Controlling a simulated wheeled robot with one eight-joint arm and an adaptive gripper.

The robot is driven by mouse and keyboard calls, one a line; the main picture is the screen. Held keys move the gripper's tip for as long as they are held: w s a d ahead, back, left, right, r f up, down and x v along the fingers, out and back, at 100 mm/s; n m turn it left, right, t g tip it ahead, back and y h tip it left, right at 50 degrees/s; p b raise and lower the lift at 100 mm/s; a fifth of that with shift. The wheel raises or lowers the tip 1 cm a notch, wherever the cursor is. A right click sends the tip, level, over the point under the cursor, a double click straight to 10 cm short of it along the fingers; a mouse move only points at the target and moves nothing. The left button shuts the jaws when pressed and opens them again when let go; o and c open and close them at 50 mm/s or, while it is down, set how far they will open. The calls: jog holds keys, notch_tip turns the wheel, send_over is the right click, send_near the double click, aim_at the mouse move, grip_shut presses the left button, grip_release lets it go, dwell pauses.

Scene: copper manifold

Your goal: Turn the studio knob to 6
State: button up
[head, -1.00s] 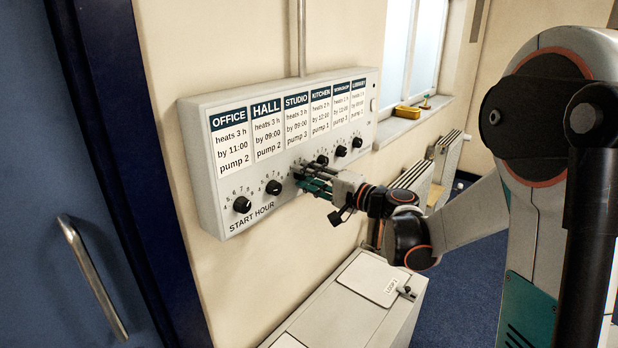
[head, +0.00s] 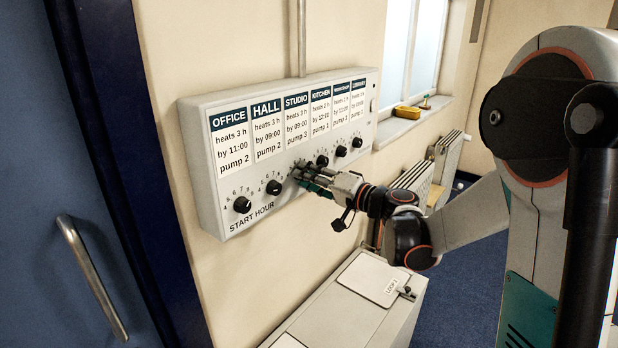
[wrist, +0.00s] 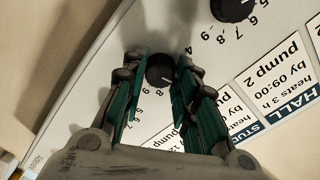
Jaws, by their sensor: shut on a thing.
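The studio knob (wrist: 160,72) is a black round knob on the light grey panel, between my fingertips in the wrist view. Printed dial numbers curve beside it. I cannot read its pointer setting. My gripper (wrist: 156,68) is shut on this knob, one green-padded finger on each side. In the head view my gripper (head: 304,176) is at the panel below the STUDIO card (head: 297,119) and hides the knob. The card reads heats 3 h, by 09:00, pump 3.
The hall knob (head: 273,187) and office knob (head: 242,204) are to the left, the kitchen knob (head: 322,160) close on the right. A grey cabinet (head: 340,310) stands below. A blue door (head: 60,150) is at the left.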

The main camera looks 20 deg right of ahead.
jog(key=o, duration=1.1)
jog(key=shift+s, duration=0.1)
jog(key=v, duration=1.2)
jog(key=shift+a, duration=0.1)
